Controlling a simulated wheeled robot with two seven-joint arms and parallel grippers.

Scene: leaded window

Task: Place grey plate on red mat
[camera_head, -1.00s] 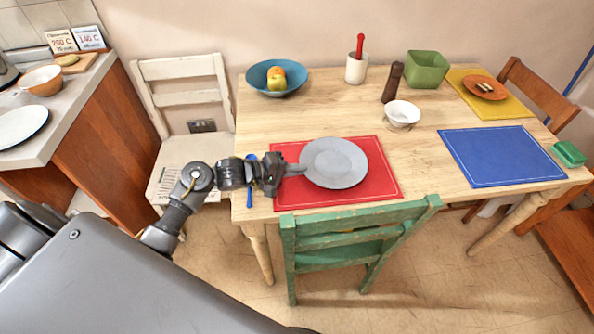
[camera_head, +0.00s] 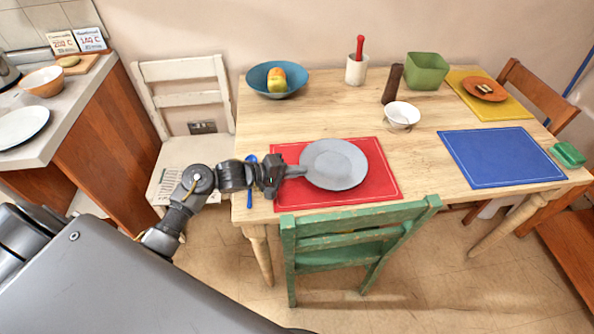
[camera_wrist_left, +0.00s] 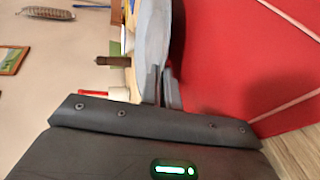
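The grey plate (camera_head: 336,163) is over the red mat (camera_head: 384,187), inside its outline in the head view. My left gripper (camera_head: 290,171) comes in from the left and is at the plate's left rim. In the left wrist view the two fingers (camera_wrist_left: 163,88) are close together, shut on the rim of the grey plate (camera_wrist_left: 156,35). The red mat (camera_wrist_left: 235,60) fills the right side of that view. I cannot tell whether the plate's underside touches the mat. My right gripper is not in view.
A green chair (camera_head: 355,236) stands at the table's front edge. A white bowl (camera_head: 402,114), a dark mill (camera_head: 393,84) and a blue mat (camera_head: 500,157) are to the right. A blue bowl with fruit (camera_head: 259,79) is behind. The wooden table (camera_head: 310,110) is clear behind the plate.

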